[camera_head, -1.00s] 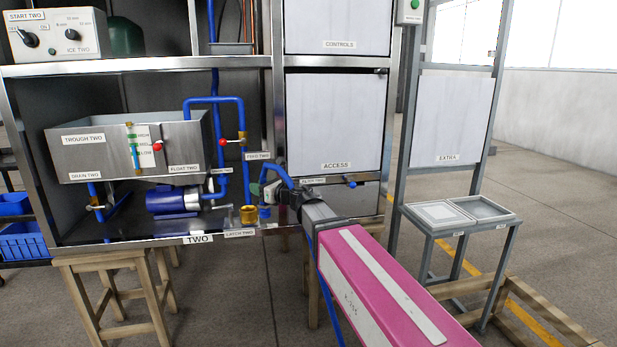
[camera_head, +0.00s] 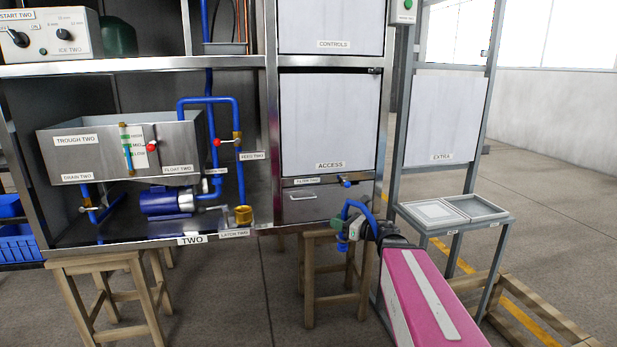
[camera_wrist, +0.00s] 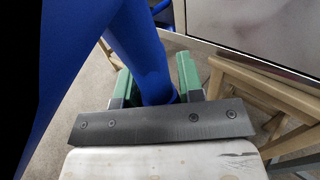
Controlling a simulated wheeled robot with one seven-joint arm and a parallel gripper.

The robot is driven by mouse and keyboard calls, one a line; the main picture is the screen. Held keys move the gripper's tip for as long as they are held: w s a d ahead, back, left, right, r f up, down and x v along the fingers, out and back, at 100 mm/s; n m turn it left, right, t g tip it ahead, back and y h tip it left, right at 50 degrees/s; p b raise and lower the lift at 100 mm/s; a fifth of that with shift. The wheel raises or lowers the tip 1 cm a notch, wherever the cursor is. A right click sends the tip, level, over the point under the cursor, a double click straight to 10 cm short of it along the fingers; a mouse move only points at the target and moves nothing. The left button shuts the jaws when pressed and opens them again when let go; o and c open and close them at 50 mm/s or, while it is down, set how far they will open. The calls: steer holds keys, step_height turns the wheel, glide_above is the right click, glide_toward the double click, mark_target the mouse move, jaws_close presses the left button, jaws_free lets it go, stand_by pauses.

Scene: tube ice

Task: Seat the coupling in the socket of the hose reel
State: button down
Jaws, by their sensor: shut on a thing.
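My gripper (camera_head: 350,234) is in front of the machine, right of its lower shelf and below the drawer. It is shut on the end of a blue hose (camera_head: 357,206), which loops up over it. A small blue end piece, likely the coupling (camera_head: 342,246), shows below the jaws. A brass cup (camera_head: 243,216) stands on the shelf, apart from my gripper.
Wooden stools stand under the machine, one (camera_head: 335,275) behind my gripper. A grey side stand (camera_head: 455,212) with two shallow trays is at right. The blue pump (camera_head: 166,202) and pipes (camera_head: 238,130) fill the lower left bay. Open floor lies farther right.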

steer(key=s+d+f, duration=0.2)
steer(key=s+d, duration=0.2)
steer(key=d, duration=0.4)
steer(key=shift+d+f+t, duration=0.25)
steer(key=shift+f+t, duration=0.05)
